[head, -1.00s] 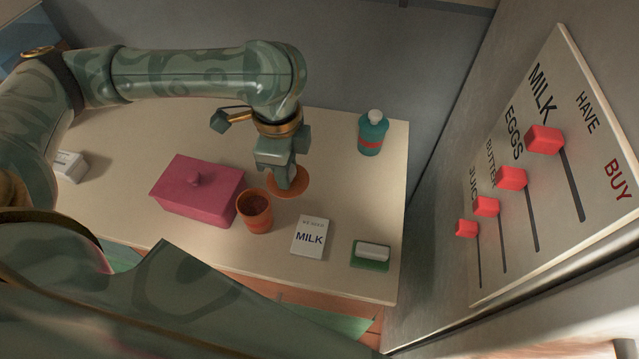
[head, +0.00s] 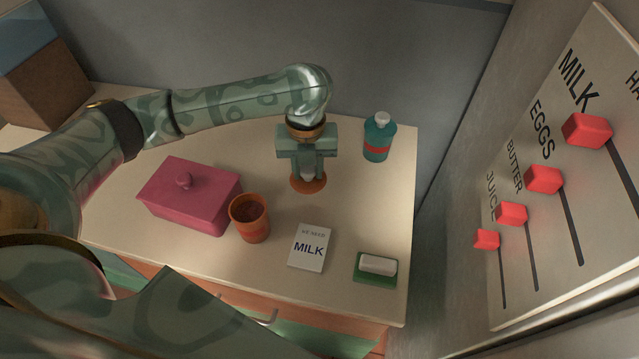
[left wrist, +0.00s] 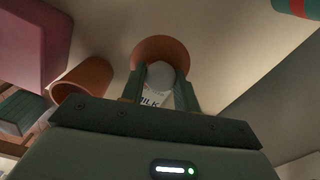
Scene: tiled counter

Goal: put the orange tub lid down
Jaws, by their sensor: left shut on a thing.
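The orange tub lid (head: 308,186) is a flat orange disc with a pale knob, below my left gripper (head: 308,172). The gripper points down and is shut on the knob. In the left wrist view, the lid (left wrist: 150,46) shows beyond the fingers (left wrist: 160,82), with the pale knob between them. The lid is at or close above the counter (head: 345,195); I cannot tell if it touches. The orange tub (head: 250,222) stands open to the lid's front left, dark inside. My right gripper is not in view.
A pink lidded box (head: 190,202) stands left of the tub. A white MILK card (head: 310,248) lies in front of the lid. A pale block on a green dish (head: 376,270) is front right. A teal bottle (head: 377,138) stands back right. A board with red sliders (head: 545,180) is right.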

